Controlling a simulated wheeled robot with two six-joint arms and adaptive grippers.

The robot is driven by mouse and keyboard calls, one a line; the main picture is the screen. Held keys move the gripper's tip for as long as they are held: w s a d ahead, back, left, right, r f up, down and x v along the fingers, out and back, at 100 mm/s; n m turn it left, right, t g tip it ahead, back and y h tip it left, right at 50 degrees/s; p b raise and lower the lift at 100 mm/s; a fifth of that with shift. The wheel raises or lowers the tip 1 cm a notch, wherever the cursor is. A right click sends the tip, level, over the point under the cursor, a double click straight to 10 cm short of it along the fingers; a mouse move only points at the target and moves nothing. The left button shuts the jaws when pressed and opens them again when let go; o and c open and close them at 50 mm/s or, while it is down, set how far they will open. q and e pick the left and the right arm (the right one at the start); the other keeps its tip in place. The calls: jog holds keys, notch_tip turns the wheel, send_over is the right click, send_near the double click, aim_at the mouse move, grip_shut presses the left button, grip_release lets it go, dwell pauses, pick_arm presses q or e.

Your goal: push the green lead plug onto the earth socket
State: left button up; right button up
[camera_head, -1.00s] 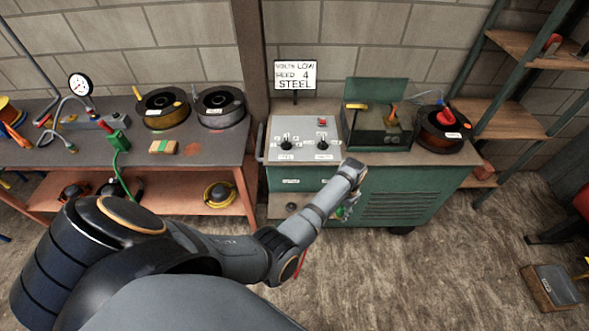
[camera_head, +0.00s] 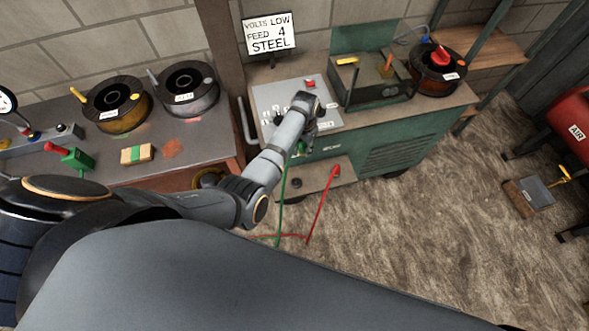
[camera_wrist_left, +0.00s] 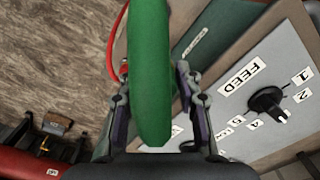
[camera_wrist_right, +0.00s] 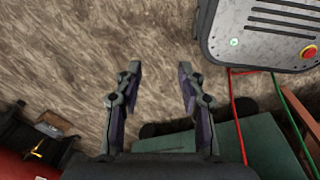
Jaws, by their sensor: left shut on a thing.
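My left gripper (camera_head: 303,148) is in front of the welder's front panel in the head view. In the left wrist view it (camera_wrist_left: 152,88) is shut on the green lead plug (camera_wrist_left: 150,70), a thick green handle between the fingers. The green cable (camera_head: 281,205) hangs from it to the floor. A dark round fitting (camera_head: 297,183) shows on the welder's low front ledge, below the gripper; I cannot tell if it is the earth socket. The green plug's far end is hidden. My right gripper (camera_wrist_right: 158,80) is open and empty in its wrist view, outside the head view.
A red plug (camera_head: 335,171) stands at the ledge, right of the dark fitting, its red cable (camera_head: 320,210) running to the floor. The grey control panel (camera_head: 268,96) has knobs. A workbench (camera_head: 205,136) with wire spools stands left. Floor at right is mostly clear.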

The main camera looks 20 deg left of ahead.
pick_arm(q)
jog(key=f+n+b, duration=0.2)
jog(key=f+b, duration=0.1)
jog(key=f, duration=0.2)
jog(key=s+a+f+n+b, duration=0.1)
jog(key=f+n+b, duration=0.1)
jog(key=f, duration=0.3)
jog(key=s+f+n+b, duration=0.1)
jog(key=f+n+b, duration=0.1)
jog(key=f+b, duration=0.3)
jog(key=shift+s+a, duration=0.2)
jog(key=shift+a, duration=0.15)
jog(key=shift+s+d+f, duration=0.1)
jog(key=shift+f, duration=0.05)
pick_arm(e)
notch_tip(320, 180, down, 10)
jog(key=a, duration=0.1)
jog(key=shift+w+a+f, duration=0.25)
jog(key=shift+w+a, duration=0.05)
jog(key=shift+w, duration=0.15)
jog(key=shift+f, duration=0.1)
